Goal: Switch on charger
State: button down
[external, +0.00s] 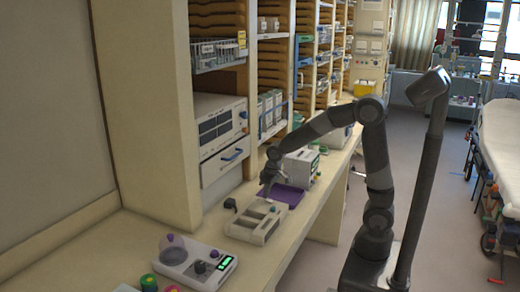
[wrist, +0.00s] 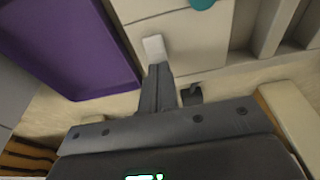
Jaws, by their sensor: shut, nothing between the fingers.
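The charger (external: 248,229), a pale box with long slots in its top, sits on the counter. In the wrist view its cream casing (wrist: 195,50) fills the upper middle, with part of a teal round piece (wrist: 203,3) at the top edge. My gripper (external: 266,192) points down at the charger's far end. In the wrist view my gripper (wrist: 158,72) is shut and empty, its tip close to a small pale block (wrist: 154,47) against the casing. I cannot tell whether that block is the switch or whether the tip touches it. No lit indicator shows on the charger.
A purple tray (external: 287,196) lies just beyond the charger and shows at left in the wrist view (wrist: 70,40). A small black object (external: 230,204) stands beside the charger. Shelving lines the counter's left side.

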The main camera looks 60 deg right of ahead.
jog(key=shift+f, duration=0.15)
jog(key=shift+w+f+g, duration=0.25)
jog(key=shift+g, duration=0.25)
jog(key=shift+s, duration=0.1)
jog(key=shift+s+f, duration=0.1)
jog(key=shift+s, duration=0.8)
notch_tip(320, 180, up, 14)
jog(key=s, duration=0.1)
jog(key=shift+s, duration=0.25)
jog(key=shift+r, duration=0.2)
